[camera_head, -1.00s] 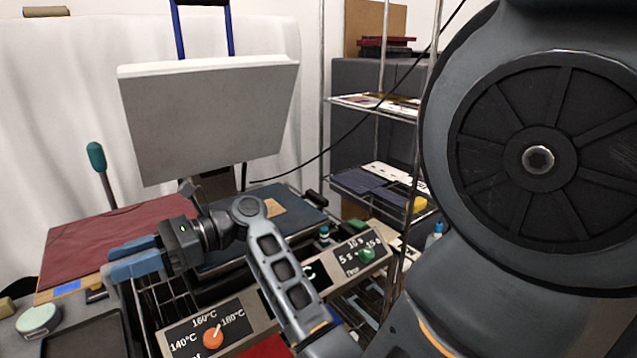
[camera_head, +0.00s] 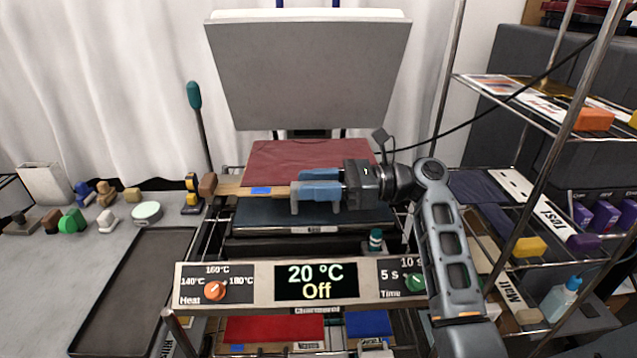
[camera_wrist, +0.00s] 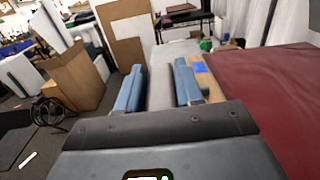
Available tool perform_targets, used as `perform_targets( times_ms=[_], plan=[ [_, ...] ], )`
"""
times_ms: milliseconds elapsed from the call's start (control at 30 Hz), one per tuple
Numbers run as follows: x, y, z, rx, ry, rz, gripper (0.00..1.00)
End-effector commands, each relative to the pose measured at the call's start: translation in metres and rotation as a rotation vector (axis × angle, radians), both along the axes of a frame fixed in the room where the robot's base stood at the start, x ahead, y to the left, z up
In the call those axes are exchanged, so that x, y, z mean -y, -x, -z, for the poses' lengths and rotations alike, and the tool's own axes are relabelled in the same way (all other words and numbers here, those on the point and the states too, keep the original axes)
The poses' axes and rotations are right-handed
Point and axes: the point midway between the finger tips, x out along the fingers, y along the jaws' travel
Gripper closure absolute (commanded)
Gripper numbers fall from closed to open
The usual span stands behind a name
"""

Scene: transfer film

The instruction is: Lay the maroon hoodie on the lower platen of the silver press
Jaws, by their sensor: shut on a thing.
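The maroon hoodie (camera_head: 310,160) lies flat and spread, with a tan strip (camera_head: 235,189) carrying a blue patch along its near edge. My gripper (camera_head: 297,188) is shut at this near edge, its blue fingers pointing left. The silver press has its grey upper plate (camera_head: 308,75) raised. Its dark blue lower platen (camera_head: 290,216) shows in front of and below the hoodie. The hoodie appears over the platen's rear part; I cannot tell whether they touch. In the wrist view the hoodie (camera_wrist: 270,95) is right of my gripper (camera_wrist: 160,75).
The press's control panel (camera_head: 260,286) reads 20 °C and Off. A teal-topped lever (camera_head: 194,96) stands left of the press. A dark tray (camera_head: 135,290) and small coloured items lie on the left table. A wire shelf (camera_head: 540,125) stands close on the right.

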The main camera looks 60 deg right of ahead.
Motion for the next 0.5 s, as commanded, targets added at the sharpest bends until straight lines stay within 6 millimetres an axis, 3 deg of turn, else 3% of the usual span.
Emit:
perform_targets(
  times_ms=[333,500],
  plan=[
    [-0.001,0.0,-0.001,0.017,0.018,-0.002,1.0],
    [-0.001,0.0,0.013,0.012,0.014,-0.001,1.0]
  ],
)
